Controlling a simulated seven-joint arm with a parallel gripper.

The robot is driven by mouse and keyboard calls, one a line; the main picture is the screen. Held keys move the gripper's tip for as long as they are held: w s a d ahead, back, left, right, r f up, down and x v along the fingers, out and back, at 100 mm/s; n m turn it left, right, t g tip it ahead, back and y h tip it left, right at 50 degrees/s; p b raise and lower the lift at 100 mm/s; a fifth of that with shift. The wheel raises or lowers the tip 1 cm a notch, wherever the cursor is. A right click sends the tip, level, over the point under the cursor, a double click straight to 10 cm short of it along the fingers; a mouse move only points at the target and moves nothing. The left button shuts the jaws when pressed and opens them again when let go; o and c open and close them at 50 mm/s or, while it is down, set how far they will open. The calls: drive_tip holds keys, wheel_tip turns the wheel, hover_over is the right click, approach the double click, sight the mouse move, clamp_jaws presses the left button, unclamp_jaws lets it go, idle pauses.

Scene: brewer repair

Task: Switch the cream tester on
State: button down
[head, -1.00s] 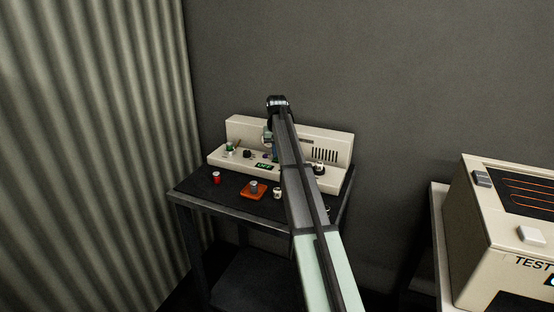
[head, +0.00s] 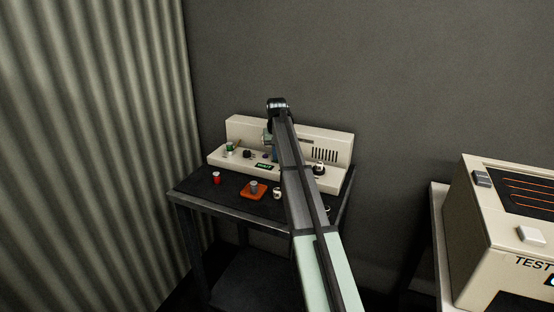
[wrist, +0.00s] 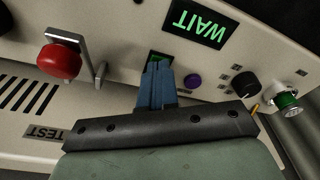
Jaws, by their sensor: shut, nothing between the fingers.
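A cream tester (head: 240,125) with a sloped panel and an upright back stands on the dark table. The wrist view shows its panel (wrist: 125,62) close up, with a TEST plate (wrist: 43,134) and a display (wrist: 200,30) lit green with WAIT. My gripper (wrist: 157,68) is shut and empty, its blue fingers pointing at the panel. The fingertips overlap a small dark part with a green edge (wrist: 160,56), mostly hidden behind them. I cannot tell whether they touch it. A purple button (wrist: 192,81) lies just beside them. In the head view my arm hides the tester's middle.
The panel carries a red knob (wrist: 60,62) by a metal lever, a black knob (wrist: 241,87) and a green-banded cylinder (wrist: 288,103). A red can (head: 217,177), an orange block (head: 248,194) and a white cup (head: 277,193) sit in front. Another cream box (head: 480,250) marked TEST stands right.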

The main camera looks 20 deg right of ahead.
wheel_tip(320, 180, up, 7)
idle(1.0)
